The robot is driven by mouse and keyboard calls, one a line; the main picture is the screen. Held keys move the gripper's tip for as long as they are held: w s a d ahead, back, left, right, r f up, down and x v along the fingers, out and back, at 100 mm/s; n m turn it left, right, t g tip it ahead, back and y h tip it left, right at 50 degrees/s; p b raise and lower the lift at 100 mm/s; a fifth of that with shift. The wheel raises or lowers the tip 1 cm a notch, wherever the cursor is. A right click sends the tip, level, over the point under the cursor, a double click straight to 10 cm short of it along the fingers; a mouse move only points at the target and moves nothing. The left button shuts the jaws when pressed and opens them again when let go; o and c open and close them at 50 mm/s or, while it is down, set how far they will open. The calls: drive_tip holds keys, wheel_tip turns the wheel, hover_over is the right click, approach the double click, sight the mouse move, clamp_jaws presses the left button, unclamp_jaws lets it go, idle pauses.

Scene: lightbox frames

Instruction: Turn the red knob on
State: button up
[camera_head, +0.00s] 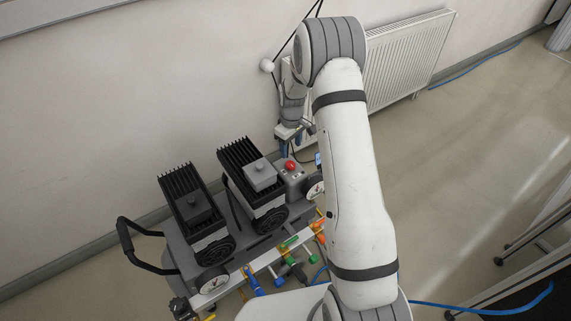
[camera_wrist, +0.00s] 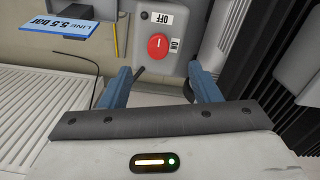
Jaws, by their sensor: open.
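The red knob (camera_wrist: 158,46) is a round dial on a grey control box (camera_wrist: 160,72), with an OFF label (camera_wrist: 162,18) above it and an ON label (camera_wrist: 174,45) at its right. A small pale mark on the knob appears to lie toward OFF. It also shows in the head view as a small red spot (camera_head: 291,165) on the machine. My gripper (camera_wrist: 162,76) is open, its two blue fingers apart below and to either side of the knob in the wrist view. Nothing shows between the fingers. In the head view my gripper (camera_head: 296,146) is just above the box, partly behind my arm.
Two black-finned compressor units (camera_head: 190,205) stand left of the box on a cart with a black handle (camera_head: 137,245). A radiator (camera_head: 408,62) is on the wall. Open floor lies at the right.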

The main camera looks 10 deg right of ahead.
sight(291, 165)
wheel_tip(291, 165, down, 9)
drive_tip(key=shift+w+r, duration=0.1)
idle(0.4)
drive_tip(key=shift+c, duration=0.4)
